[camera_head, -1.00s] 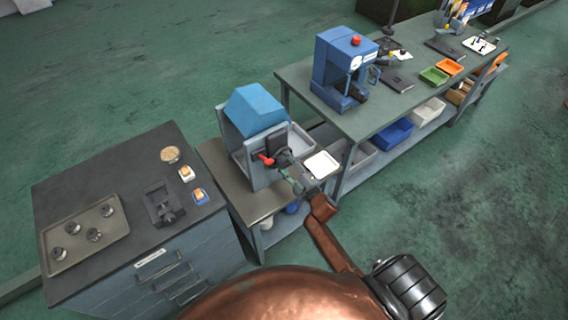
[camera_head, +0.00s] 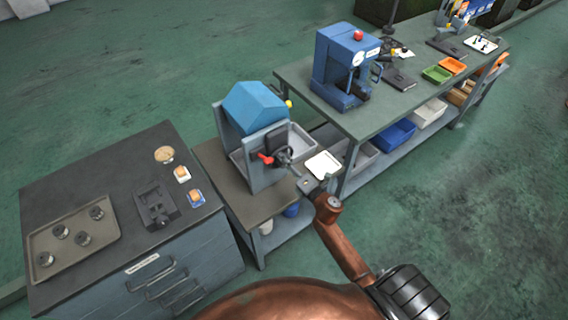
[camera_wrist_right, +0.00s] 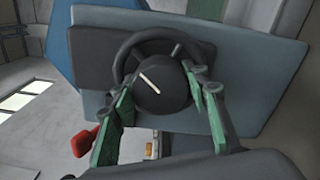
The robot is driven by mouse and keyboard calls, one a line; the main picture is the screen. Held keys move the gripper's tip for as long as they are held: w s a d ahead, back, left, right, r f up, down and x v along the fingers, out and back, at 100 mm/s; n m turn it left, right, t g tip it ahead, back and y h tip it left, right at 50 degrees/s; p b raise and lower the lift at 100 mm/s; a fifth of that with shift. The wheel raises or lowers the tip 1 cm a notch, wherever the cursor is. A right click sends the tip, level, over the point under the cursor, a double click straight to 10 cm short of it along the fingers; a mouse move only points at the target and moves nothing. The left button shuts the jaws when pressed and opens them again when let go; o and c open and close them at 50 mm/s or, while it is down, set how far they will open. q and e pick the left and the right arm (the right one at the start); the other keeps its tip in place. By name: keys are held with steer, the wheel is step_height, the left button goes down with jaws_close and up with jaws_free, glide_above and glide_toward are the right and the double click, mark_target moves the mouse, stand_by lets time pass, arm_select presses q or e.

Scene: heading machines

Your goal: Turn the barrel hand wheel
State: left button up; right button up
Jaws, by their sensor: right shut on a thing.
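The barrel machine (camera_head: 255,110) has a blue hood and a grey front plate. Its dark hand wheel (camera_head: 284,157) sits on that plate, beside a red-ended lever (camera_head: 266,159). In the right wrist view the hand wheel (camera_wrist_right: 129,53) shows a round dark hub with a white line slanting down to the right. My right gripper (camera_head: 293,168) reaches the wheel from the lower right. In the wrist view its green-padded fingers (camera_wrist_right: 163,92) lie on either side of the hub, shut on the wheel. The far contact of the fingers is partly hidden. My left gripper is not in view.
A bench with a blue press (camera_head: 345,65) and trays stands to the right. A white tray (camera_head: 323,164) lies beside the machine, close to my right arm. A grey cabinet (camera_head: 110,190) with a parts tray stands on the left. The floor at right is clear.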

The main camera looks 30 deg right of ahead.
steer(key=n+b, duration=0.2)
steer(key=n, duration=0.2)
steer(key=shift+f+n, duration=0.15)
steer(key=shift+n, duration=0.15)
steer(key=shift+n+b, duration=0.75)
steer(key=shift+n, duration=0.95)
steer(key=o, duration=1.2)
steer(key=shift+c, duration=0.2)
steer(key=s+d, duration=0.1)
steer(key=s, duration=1.1)
steer(key=shift+d, duration=0.1)
